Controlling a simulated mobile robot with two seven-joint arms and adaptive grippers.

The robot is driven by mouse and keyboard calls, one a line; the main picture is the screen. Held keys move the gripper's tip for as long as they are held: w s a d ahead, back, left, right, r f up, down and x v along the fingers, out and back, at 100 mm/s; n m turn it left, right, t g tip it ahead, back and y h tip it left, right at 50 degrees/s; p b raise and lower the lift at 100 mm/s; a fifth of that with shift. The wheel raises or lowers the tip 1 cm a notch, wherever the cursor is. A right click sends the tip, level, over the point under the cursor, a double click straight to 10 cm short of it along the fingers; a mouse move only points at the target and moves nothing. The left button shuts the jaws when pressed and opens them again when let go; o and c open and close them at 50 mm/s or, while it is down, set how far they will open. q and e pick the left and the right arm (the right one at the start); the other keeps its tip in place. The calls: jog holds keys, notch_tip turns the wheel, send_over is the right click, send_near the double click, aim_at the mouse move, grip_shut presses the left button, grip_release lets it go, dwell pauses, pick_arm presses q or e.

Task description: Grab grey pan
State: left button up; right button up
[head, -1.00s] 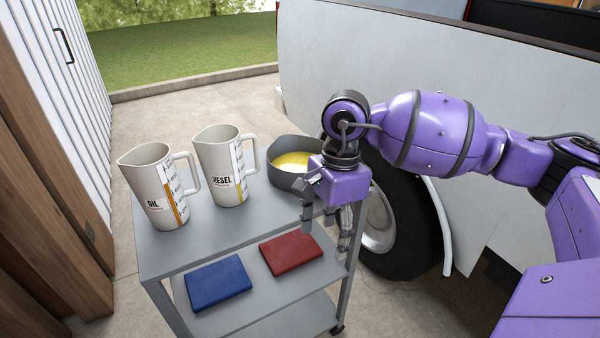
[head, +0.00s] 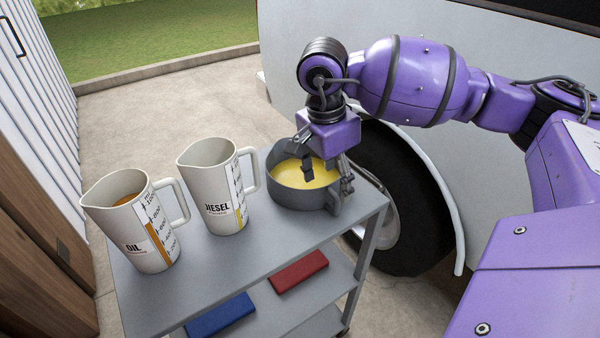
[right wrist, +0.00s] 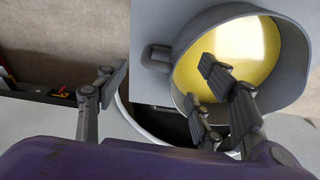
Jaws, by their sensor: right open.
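The grey pan (head: 296,198) holds yellow liquid and stands at the far right corner of the cart's top shelf. My right gripper (head: 328,174) is open above the pan's right side, with some fingers over the liquid and another outside the rim. In the right wrist view the pan (right wrist: 290,88) fills the upper right, and its short looped handle (right wrist: 154,58) lies between the spread fingers of my right gripper (right wrist: 162,80). The fingers do not appear closed on the handle. My left gripper is out of view.
A DIESEL jug (head: 218,190) stands left of the pan, with an OIL jug (head: 137,225) further left. A blue book-like item (head: 220,315) and a red one (head: 299,271) lie on the shelf below. The vehicle's wheel (head: 400,200) is close on the right.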

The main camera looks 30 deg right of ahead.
aim_at(331, 192)
jog(key=f, duration=0.1)
jog(key=s+f, duration=0.1)
jog(key=shift+d+f, duration=0.1)
jog(key=shift+f, duration=0.25)
jog(key=f, duration=0.1)
jog(key=w+f+p, duration=0.1)
jog(key=f, duration=0.1)
jog(key=shift+d+f, duration=0.2)
jog(key=shift+f, duration=0.05)
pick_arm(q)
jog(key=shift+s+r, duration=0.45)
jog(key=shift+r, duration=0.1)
pick_arm(e)
jog(key=shift+s+f, duration=0.1)
jog(key=shift+s, duration=0.05)
jog(key=c, duration=1.3)
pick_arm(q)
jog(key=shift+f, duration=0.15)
pick_arm(e)
grip_shut()
